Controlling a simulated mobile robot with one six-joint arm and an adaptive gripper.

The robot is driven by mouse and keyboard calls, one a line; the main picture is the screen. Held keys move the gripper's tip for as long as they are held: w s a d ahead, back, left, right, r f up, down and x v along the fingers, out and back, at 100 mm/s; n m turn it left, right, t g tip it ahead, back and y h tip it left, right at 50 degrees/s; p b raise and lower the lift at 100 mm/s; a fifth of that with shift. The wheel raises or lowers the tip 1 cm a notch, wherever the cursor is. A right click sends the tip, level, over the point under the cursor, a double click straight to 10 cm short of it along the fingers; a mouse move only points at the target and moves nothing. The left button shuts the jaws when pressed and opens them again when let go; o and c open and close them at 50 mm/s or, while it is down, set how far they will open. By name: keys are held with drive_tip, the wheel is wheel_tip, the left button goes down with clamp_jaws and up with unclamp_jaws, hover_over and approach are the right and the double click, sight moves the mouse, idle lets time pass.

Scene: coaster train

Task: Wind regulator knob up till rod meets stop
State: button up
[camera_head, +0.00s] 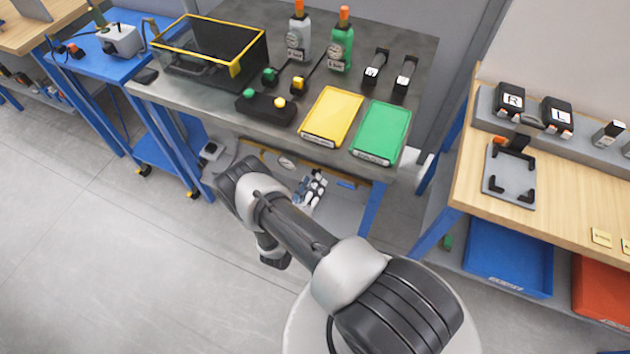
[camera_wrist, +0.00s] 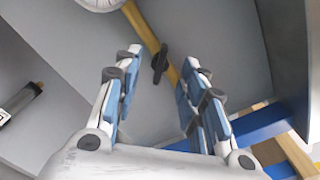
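Two regulator-like units stand at the back of the grey bench in the head view, a grey one (camera_head: 298,40) and a green one (camera_head: 341,47). I cannot make out a rod or stop for certain. My gripper (camera_head: 314,189) is below the bench's front edge, well away from both units. In the wrist view my gripper (camera_wrist: 158,88) is open, its blue-padded fingers apart and empty. A black handle (camera_wrist: 160,64) on a yellow pipe (camera_wrist: 142,26) shows beyond the fingertips.
The bench top (camera_head: 220,113) bears a black box (camera_head: 195,67) with a yellow-edged cover, a black button box (camera_head: 265,107), a yellow tray (camera_head: 332,115) and a green tray (camera_head: 381,130). A white gauge (camera_head: 287,161) is under the bench. A wooden-topped bench (camera_head: 467,185) stands right.

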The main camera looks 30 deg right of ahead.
drive_tip(key=shift+x, duration=1.15)
drive_tip(key=shift+c, duration=0.5)
clamp_jaws()
